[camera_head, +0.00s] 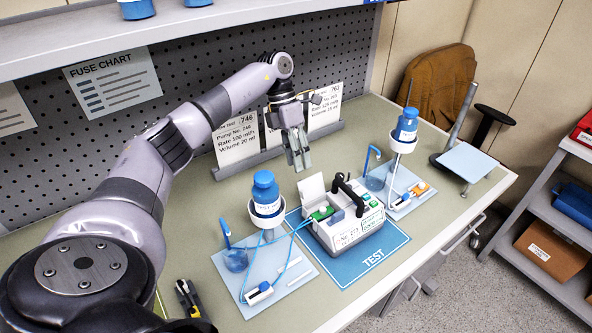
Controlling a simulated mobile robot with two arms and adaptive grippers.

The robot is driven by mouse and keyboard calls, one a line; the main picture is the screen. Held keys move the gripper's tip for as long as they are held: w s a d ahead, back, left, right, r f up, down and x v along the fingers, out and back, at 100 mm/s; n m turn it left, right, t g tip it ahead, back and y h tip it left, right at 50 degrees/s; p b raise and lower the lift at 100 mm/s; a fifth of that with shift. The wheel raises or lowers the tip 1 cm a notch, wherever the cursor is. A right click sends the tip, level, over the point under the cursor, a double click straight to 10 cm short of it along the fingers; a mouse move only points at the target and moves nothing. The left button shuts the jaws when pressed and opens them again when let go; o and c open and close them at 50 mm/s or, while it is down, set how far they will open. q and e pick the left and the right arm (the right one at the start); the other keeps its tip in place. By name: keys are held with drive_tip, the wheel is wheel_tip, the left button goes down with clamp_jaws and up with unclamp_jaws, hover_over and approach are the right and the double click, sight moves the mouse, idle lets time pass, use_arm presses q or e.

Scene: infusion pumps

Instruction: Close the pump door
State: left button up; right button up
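The white and grey infusion pump (345,230) stands on the blue TEST mat (372,261). Its white door (312,190) appears swung up at the pump's left rear, with a green part (322,213) showing below it. A black handle rises from the pump's top. My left gripper (302,166) hangs above and behind the door, pointing down and apart from it. Its fingers lie close together with nothing visible between them. My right gripper is out of view.
Blue bottles stand on holders left (265,188) and right (406,125) of the pump, with tubes running beside it. Cards (237,140) stand behind my gripper. A shelf (190,22) overhangs the back.

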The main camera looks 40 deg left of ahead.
sight(303, 183)
use_arm(q)
drive_tip(key=x, duration=0.2)
drive_tip(key=p+x, duration=0.1)
drive_tip(key=x, duration=0.1)
drive_tip(key=shift+s+d+f, duration=0.15)
drive_tip(key=shift+d+f, duration=0.05)
drive_tip(key=shift+d, duration=0.25)
drive_tip(key=shift+f+p, duration=0.3)
drive_tip(key=shift+f, duration=0.1)
clamp_jaws()
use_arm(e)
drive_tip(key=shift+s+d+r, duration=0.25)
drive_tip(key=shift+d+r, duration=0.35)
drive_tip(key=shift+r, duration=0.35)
